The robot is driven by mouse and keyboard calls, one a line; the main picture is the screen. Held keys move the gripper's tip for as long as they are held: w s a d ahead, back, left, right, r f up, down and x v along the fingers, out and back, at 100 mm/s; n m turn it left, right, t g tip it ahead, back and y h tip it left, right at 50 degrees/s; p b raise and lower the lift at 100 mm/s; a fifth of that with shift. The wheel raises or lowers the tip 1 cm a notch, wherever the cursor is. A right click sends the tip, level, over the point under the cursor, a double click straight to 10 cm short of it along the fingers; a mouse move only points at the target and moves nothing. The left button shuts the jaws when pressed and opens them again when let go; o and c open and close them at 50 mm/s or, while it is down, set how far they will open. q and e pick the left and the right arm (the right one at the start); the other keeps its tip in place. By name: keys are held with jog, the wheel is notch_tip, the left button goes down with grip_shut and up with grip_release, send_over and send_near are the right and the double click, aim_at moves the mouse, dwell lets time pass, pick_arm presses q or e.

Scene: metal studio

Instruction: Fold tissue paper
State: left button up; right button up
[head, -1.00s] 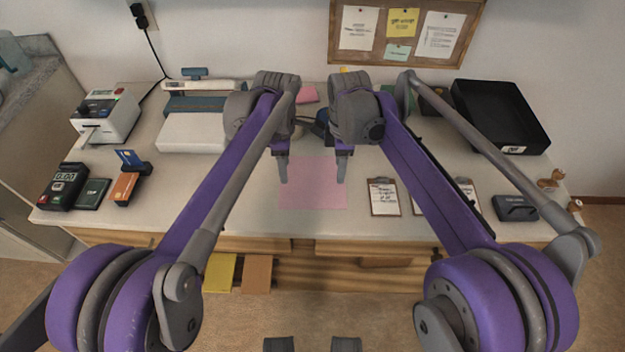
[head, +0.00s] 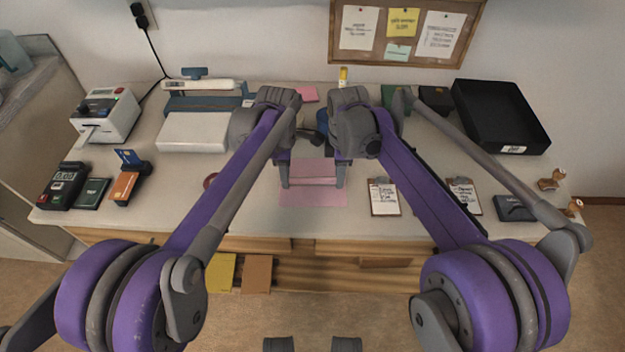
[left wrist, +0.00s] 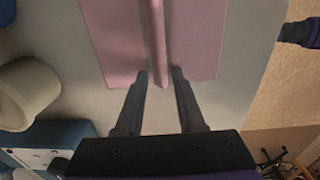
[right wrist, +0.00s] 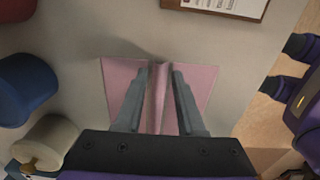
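The pink tissue paper (head: 312,198) lies on the table in front of me, with a raised ridge running across its middle. My left gripper (head: 285,184) is at the ridge's left end and my right gripper (head: 340,184) at its right end. The paper's front and back parts lie flat. Finger contact is hard to see exactly.
Clipboards (head: 384,197) lie right of the paper. A card terminal (head: 64,186) and card holders are at the left. A black tray (head: 502,115) stands at the back right. A tape roll (left wrist: 28,92) is near the left gripper. The table's front edge is clear.

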pick_arm(q)
grip_shut()
pick_arm(e)
grip_shut()
pick_arm(q)
jog(key=shift+r, duration=0.1)
pick_arm(e)
jog(key=shift+r, duration=0.1)
